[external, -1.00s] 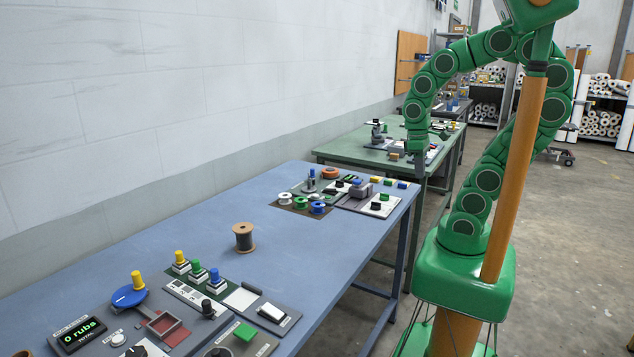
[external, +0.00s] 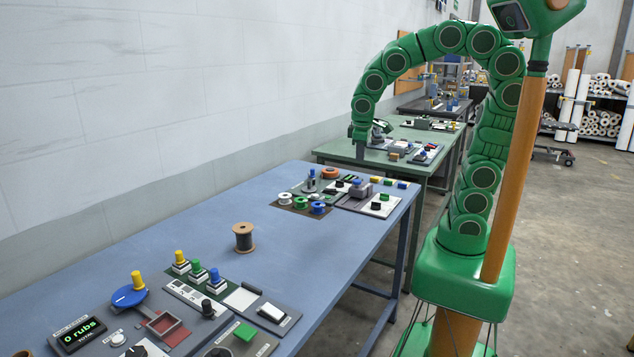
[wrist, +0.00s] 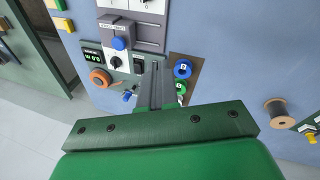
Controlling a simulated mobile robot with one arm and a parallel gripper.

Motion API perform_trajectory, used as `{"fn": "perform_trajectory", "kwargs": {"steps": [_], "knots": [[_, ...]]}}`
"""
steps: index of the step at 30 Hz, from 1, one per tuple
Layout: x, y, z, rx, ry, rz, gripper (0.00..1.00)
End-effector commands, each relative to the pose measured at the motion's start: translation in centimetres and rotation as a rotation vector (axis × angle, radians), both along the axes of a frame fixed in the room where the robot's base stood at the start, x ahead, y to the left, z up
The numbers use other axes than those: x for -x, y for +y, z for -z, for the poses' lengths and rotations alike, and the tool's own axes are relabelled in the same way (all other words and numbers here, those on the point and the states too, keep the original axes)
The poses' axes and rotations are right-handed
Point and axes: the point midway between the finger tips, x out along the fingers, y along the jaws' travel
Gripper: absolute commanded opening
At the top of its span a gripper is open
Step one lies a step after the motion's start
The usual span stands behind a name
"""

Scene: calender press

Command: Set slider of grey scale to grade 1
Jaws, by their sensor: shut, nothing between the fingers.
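No label reading grey scale is legible, so I cannot tell for certain which slider it is. A pale marked strip (external: 187,292) with a black knob (external: 208,307) at its end lies on the near part of the blue table in the external view. In the wrist view, my gripper (wrist: 157,70) is shut and empty, pointing at the far-end devices of the blue table. In the external view, my gripper (external: 361,150) hangs at the far end, well away from the strip; its fingers are hard to make out there.
The blue table (external: 170,235) has clear room around a brown spool (external: 243,237). Yellow, green and blue knobs (external: 197,270) stand behind the strip. A rub counter (external: 78,334) is at near left. Coloured spools (external: 300,203) stand at the far end, with a green table (external: 335,150) beyond.

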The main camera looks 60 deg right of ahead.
Motion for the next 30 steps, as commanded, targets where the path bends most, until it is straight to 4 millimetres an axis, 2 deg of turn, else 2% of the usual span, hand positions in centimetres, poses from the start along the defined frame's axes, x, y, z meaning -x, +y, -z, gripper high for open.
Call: {"fn": "perform_trajectory", "kwargs": {"steps": [8,14,23,30], "knots": [[-4.4,2.7,-0.1,0.180,0.030,-0.234,0.00],[-7.2,5.6,0.0,0.313,0.054,-0.408,0.00],[-10.8,11.9,0.3,0.516,0.088,-0.679,0.00],[-12.7,18.4,0.9,0.685,0.110,-0.901,0.00]]}}
